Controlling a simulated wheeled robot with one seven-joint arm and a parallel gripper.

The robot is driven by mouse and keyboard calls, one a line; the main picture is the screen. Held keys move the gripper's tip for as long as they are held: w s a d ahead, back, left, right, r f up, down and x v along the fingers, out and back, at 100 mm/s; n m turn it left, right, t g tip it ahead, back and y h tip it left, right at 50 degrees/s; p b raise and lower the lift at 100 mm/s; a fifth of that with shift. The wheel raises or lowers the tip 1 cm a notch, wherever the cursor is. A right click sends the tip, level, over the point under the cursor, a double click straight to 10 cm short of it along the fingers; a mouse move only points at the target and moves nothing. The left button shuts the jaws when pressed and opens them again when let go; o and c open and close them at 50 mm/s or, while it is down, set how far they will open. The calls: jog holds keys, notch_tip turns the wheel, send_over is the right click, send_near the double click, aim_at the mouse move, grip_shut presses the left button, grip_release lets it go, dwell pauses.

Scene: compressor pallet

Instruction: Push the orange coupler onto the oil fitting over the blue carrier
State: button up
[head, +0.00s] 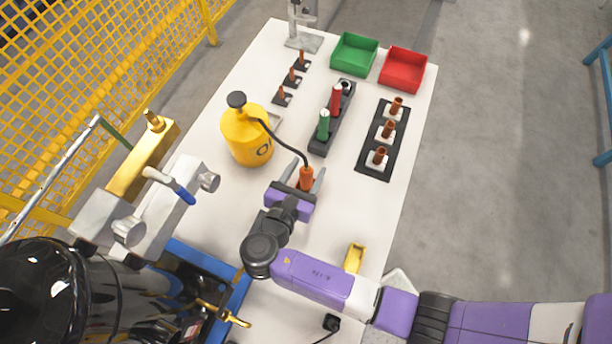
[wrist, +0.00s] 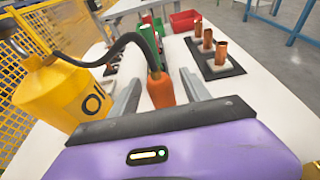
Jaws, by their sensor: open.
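The orange coupler (head: 306,178) stands upright on the white table, with a black hose running from its top to a yellow oil can (head: 246,137). My gripper (head: 307,171) is open, with one finger on each side of the coupler. In the wrist view the coupler (wrist: 161,90) sits between the two grey fingers, with gaps showing on both sides. The blue carrier (head: 238,296) is at the lower left, under a black tank (head: 45,295). A brass fitting (head: 222,314) shows over the carrier; I cannot tell for sure that it is the oil fitting.
A dark holder (head: 319,146) with green and red bottles stands beyond the coupler. A black plate (head: 373,170) with copper parts is at right. Green (head: 354,41) and red (head: 417,57) bins stand at the back. A yellow block (head: 354,258) lies near my arm.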

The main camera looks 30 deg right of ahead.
jog(key=x, duration=0.3)
jog(key=shift+c, duration=0.5)
grip_shut()
jog(key=shift+r, duration=0.1)
